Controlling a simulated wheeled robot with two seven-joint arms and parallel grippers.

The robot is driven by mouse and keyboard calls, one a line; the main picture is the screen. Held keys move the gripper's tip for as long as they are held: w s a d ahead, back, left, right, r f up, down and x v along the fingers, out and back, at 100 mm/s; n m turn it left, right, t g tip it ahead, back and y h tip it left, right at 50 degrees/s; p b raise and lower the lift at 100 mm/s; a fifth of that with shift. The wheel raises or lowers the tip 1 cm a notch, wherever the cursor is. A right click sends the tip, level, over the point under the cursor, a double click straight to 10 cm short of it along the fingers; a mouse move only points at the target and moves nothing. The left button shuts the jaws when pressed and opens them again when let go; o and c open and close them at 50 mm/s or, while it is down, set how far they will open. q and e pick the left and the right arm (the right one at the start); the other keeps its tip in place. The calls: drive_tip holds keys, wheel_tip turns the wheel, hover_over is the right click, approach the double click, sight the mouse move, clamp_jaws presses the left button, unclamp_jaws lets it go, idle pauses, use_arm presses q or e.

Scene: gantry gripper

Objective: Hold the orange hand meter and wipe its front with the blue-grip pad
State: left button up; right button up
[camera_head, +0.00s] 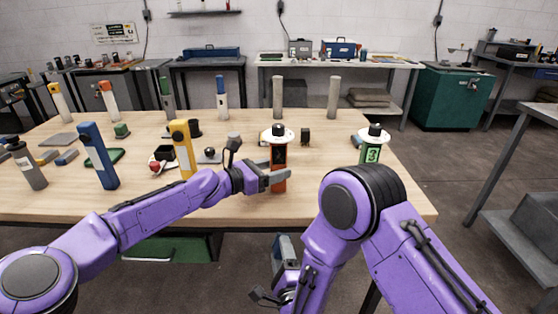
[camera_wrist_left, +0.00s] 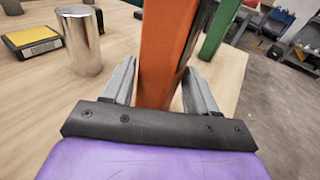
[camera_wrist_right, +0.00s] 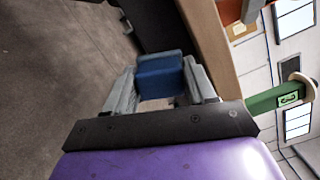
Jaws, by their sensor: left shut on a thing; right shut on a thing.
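The orange hand meter (camera_head: 279,157) is upright near the front right of the table, with a dark panel on the side facing me and a black knob above a pale collar. My left gripper (camera_head: 268,178) is shut on its lower body; the left wrist view shows the orange body (camera_wrist_left: 166,45) between the two fingers. I cannot tell if its base touches the table. My right gripper (camera_wrist_right: 161,84) is shut on the blue-grip pad (camera_wrist_right: 161,72), its blue block between the fingers. In the head view this gripper is low, in front of the table edge and below the meter, apart from it.
A green meter (camera_head: 372,146) stands right of the orange one. A yellow meter (camera_head: 183,148), a blue one (camera_head: 98,155) and a grey one (camera_head: 29,165) stand to the left. Several taller posts line the back of the wooden table (camera_head: 240,207). The front table edge is near my right gripper.

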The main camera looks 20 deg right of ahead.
drive_tip(key=shift+r, duration=0.1)
drive_tip(key=s+a+r+g+y, duration=0.1)
drive_tip(key=s+a+r+y, duration=0.6)
drive_tip(key=y, duration=0.4)
drive_tip(key=w+d+r+m+h, duration=0.3)
drive_tip(key=w+r+m+h, duration=0.4)
drive_tip(key=m, duration=0.3)
drive_tip(key=w+d+r+m+t+h, duration=0.1)
drive_tip(key=w+d+r+m+h, duration=0.3)
drive_tip(key=w+r+m+h, duration=0.3)
drive_tip(key=shift+m+t, duration=0.3)
drive_tip(key=shift+m, duration=1.1)
drive_tip(key=shift+x, duration=1.05)
drive_tip(key=shift+f, duration=0.15)
